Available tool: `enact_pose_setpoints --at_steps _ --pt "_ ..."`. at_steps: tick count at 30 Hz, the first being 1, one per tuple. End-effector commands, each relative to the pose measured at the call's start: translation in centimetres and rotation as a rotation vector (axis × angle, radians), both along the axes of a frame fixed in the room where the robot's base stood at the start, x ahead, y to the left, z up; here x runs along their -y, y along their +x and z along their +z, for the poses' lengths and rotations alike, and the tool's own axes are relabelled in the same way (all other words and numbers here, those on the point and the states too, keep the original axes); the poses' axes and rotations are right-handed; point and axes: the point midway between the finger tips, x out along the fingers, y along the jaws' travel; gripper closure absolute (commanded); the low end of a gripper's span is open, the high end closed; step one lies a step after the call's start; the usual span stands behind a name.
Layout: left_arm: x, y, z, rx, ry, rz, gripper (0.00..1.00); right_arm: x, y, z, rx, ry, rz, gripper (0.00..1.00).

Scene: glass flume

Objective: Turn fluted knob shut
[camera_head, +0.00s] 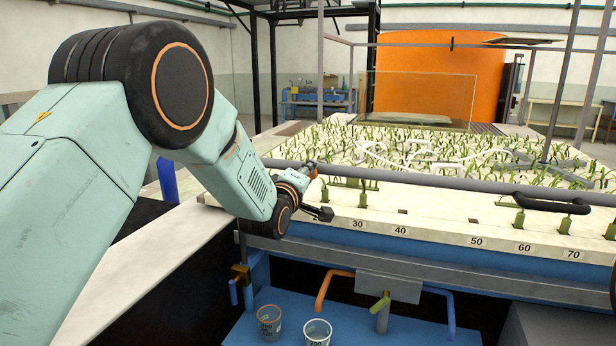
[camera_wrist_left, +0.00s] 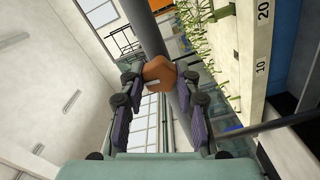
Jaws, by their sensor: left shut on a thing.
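The fluted knob (camera_wrist_left: 159,72) is orange-brown and faceted. In the left wrist view it sits between the fingertips of my left gripper (camera_wrist_left: 158,80), in front of a thick grey pipe (camera_wrist_left: 150,35). The fingers are shut on it from both sides. In the head view my left gripper (camera_head: 321,191) is at the left end of the grey rail, above the scale marks. A small orange bit of the knob (camera_head: 313,171) shows there by the upper finger. The right gripper is not in view.
A black handle (camera_head: 551,204) sits at right. Below are orange (camera_head: 334,286) and blue (camera_head: 441,297) pipes and two beakers (camera_head: 269,321) (camera_head: 317,331) on a blue shelf.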

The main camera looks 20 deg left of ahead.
Motion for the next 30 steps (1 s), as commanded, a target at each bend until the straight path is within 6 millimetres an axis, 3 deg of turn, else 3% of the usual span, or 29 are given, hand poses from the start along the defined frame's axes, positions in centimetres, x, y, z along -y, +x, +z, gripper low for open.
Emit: enact_pose_setpoints --at_steps 9,24,25,30 --pt "-0.17 -0.07 -0.26 -0.009 -0.104 0.004 0.99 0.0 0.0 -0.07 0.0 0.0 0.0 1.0" --pt "-0.18 -0.08 -0.32 -0.01 -0.121 0.004 0.99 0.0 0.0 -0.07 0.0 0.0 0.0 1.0" --pt "-0.18 -0.08 -0.32 -0.01 -0.121 0.004 0.67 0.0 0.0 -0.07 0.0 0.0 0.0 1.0" --pt "-0.14 -0.07 -0.26 -0.009 -0.12 0.003 0.53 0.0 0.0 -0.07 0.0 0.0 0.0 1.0"
